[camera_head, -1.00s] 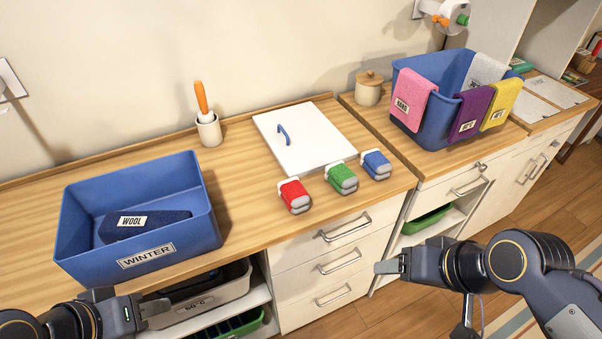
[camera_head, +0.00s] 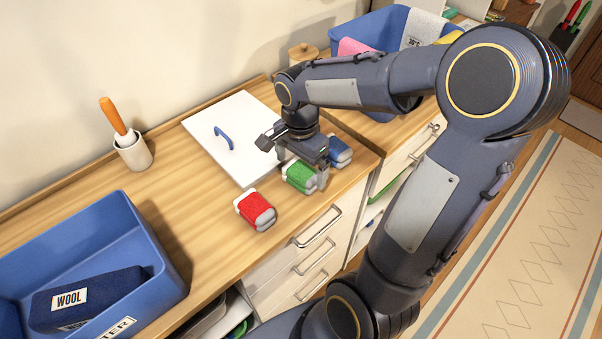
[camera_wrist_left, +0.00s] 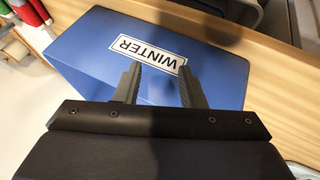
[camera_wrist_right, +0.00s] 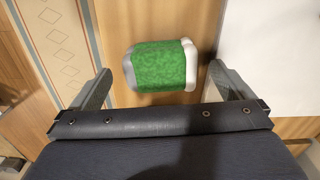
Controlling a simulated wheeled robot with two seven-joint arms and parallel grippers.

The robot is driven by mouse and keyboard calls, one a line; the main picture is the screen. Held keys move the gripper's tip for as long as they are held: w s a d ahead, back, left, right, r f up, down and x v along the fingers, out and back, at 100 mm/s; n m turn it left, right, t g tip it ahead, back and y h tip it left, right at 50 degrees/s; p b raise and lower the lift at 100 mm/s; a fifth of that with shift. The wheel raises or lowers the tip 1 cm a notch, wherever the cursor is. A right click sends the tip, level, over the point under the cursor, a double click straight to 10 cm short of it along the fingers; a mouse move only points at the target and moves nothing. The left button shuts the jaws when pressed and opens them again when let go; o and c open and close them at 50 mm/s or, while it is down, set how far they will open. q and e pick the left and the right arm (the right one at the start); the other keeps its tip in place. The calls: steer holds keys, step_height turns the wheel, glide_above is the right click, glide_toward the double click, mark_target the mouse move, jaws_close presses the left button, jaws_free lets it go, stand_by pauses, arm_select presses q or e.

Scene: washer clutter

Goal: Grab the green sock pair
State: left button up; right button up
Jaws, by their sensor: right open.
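The green sock pair (camera_head: 297,177) lies on the wooden counter between the red sock pair (camera_head: 256,211) and the blue sock pair (camera_head: 340,150). My right gripper (camera_head: 294,158) is over the green pair, pointing down, open. In the right wrist view the green pair (camera_wrist_right: 158,66) lies between the two spread fingertips (camera_wrist_right: 161,75), with a visible gap on both sides. My left gripper (camera_wrist_left: 160,76) shows only in its wrist view, open and empty, in front of the blue bin labelled WINTER (camera_wrist_left: 95,58).
The blue bin (camera_head: 150,295) with a dark WOOL bundle (camera_head: 85,298) stands at the left. A white lid with a blue handle (camera_head: 205,128) lies behind the socks. A cup with an orange-handled tool (camera_head: 133,152) stands nearby. Another blue bin (camera_head: 345,38) is partly hidden by my right arm.

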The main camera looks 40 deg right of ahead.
mark_target(300, 171)
step_height(300, 171, down, 3)
steer(key=shift+a+f, duration=0.1)
steer(key=shift+f, duration=0.1)
steer(key=c, duration=1.1)
steer(key=shift+r, duration=0.15)
